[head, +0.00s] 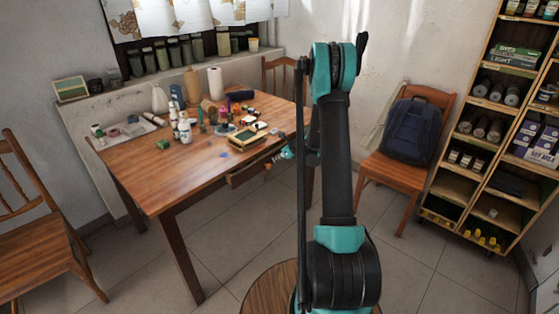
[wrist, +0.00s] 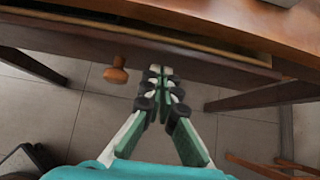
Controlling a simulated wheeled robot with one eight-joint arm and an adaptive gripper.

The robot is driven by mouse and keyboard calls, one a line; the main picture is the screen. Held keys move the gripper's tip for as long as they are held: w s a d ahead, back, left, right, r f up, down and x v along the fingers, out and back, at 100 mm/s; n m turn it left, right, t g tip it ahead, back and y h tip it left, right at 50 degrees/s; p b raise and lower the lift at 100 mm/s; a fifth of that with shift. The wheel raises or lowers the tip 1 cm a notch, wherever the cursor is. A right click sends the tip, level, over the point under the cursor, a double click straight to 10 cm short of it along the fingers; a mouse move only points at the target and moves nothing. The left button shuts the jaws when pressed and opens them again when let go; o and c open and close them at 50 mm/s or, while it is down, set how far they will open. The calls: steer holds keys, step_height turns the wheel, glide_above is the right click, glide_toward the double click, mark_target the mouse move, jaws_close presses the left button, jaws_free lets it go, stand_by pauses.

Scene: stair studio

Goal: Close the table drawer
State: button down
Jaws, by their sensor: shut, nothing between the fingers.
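The wooden table (head: 165,180) has a drawer (head: 245,174) under its right-hand edge. In the head view the drawer stands partly out from the table. The wrist view shows the drawer front (wrist: 215,75) with a dark gap between it and the tabletop. Its round wooden knob (wrist: 116,74) is left of my gripper (wrist: 161,70). My gripper is shut and empty, with its fingertips at the lower part of the drawer front. I cannot tell whether they touch it. In the head view my gripper (head: 284,154) is small and partly hidden by my arm.
Bottles, jars and small boxes (head: 184,130) crowd the tabletop. A chair with a dark blue backpack (head: 411,130) stands at the right, beside a stocked shelf (head: 480,160). Another chair (head: 40,225) is at the left. A round wooden stool top (head: 262,292) is in front. Tiled floor is open between.

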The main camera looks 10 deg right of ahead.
mark_target(272, 153)
steer(key=shift+w+a+r, duration=0.1)
steer(key=shift+w+a, duration=0.6)
steer(key=shift+w, duration=0.3)
steer(key=shift+w+a, duration=0.7)
steer(key=shift+w, duration=0.25)
